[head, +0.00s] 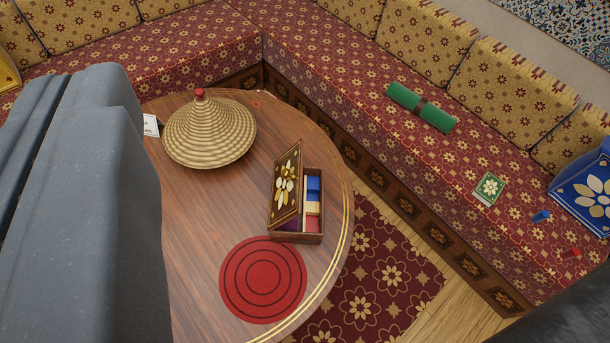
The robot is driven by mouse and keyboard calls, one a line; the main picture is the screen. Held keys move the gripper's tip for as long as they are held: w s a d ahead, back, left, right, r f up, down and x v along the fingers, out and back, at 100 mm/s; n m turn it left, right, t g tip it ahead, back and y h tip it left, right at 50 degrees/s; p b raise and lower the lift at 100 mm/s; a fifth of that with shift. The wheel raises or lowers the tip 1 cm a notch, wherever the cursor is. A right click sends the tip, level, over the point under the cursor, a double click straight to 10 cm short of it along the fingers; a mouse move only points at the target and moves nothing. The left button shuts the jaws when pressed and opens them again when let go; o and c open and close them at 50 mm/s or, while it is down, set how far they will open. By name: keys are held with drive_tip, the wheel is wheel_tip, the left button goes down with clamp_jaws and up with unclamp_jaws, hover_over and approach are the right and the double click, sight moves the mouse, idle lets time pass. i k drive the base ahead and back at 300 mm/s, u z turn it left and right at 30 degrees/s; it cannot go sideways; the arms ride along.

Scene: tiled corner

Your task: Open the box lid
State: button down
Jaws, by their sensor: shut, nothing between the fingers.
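A small wooden box (312,239) sits near the right edge of the round wooden table. Its lid (286,187), dark with a cream and gold flower, is raised and tilted up along the box's left side. The box's inside shows, with blue, cream, red and purple pieces in it. The raised lid hides part of the left of the inside. My gripper's fingertips do not show. A large grey part of my arm fills the left of the view, apart from the box in the picture.
A woven cone cover (210,130) stands behind and left of the box. A red round mat (263,280) lies in front. The patterned bench (340,75) holds a green roll (421,107) and a green book (489,189).

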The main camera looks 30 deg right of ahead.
sight(285, 204)
drive_tip(key=z, duration=0.05)
drive_tip(key=i, duration=1)
drive_tip(key=u, duration=0.05)
